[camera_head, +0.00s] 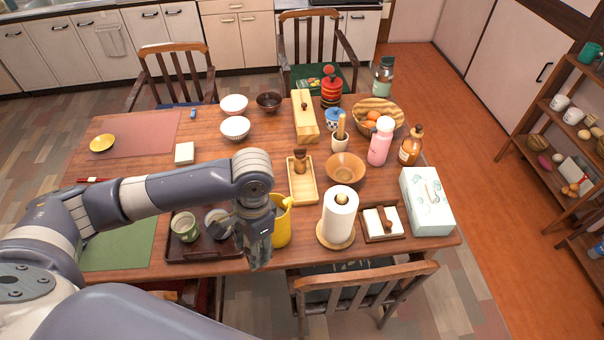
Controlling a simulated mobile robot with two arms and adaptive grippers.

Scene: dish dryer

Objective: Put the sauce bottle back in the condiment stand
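My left gripper (258,250) hangs pointing down over the front edge of the table, just left of a yellow pitcher (283,228). Its fingers are dark and blurred together, so I cannot tell if they are open or shut. A light wooden tray (308,198) stands behind the pitcher, with a small brown bottle-like thing (299,163) upright at its back end. This tray may be the condiment stand. A larger amber bottle (410,148) with a label stands upright at the right side of the table. I cannot tell which is the sauce bottle. My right gripper is not in view.
A paper towel roll (340,216), a dark wooden holder with white containers (381,225) and a tissue box (427,200) stand at the front right. A wooden bowl (346,168) and pink bottle (380,142) stand behind. A dark tray with cups (203,250) lies left of the gripper.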

